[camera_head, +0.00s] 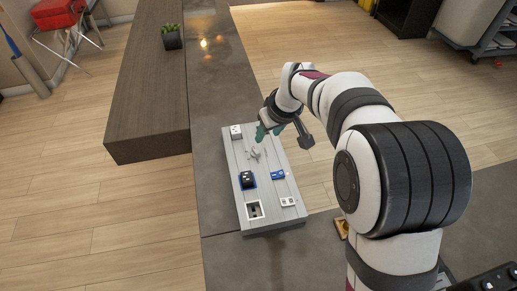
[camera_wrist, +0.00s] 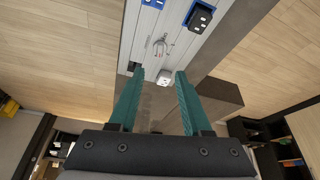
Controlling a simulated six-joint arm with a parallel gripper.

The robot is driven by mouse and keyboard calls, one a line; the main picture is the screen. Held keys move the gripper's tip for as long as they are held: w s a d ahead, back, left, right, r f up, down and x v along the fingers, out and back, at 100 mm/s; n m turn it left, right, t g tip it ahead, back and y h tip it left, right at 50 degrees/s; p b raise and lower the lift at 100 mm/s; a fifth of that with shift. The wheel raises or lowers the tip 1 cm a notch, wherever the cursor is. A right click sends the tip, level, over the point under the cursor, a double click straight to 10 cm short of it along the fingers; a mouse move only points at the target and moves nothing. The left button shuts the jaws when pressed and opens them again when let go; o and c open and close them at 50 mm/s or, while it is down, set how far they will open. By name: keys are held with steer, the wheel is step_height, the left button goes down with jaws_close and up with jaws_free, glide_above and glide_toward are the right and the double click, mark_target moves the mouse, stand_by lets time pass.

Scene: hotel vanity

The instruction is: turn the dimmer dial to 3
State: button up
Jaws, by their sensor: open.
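The grey panel (camera_head: 264,187) lies on the dark counter and carries several small fittings. I cannot make out a numbered dial or its setting in either view. A light metal fitting with prongs (camera_head: 254,152) sits near the panel's far half; it also shows in the wrist view (camera_wrist: 162,46). A white box (camera_head: 236,132) stands at the panel's far left corner and shows between my fingertips in the wrist view (camera_wrist: 166,78). My gripper (camera_head: 268,132), with green fingers, is open and empty above the panel's far end. Its fingers show apart in the wrist view (camera_wrist: 160,74).
A black fitting on a blue base (camera_head: 247,179), a blue fitting (camera_head: 278,175), a white-framed dark recess (camera_head: 254,210) and a white socket-like plate (camera_head: 288,201) sit on the panel. A potted plant (camera_head: 172,37) stands farther back. The counter beyond the panel is clear.

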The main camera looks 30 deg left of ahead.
mark_target(258, 153)
steer(key=x, duration=1.3)
steer(key=shift+f, duration=0.35)
jaws_close()
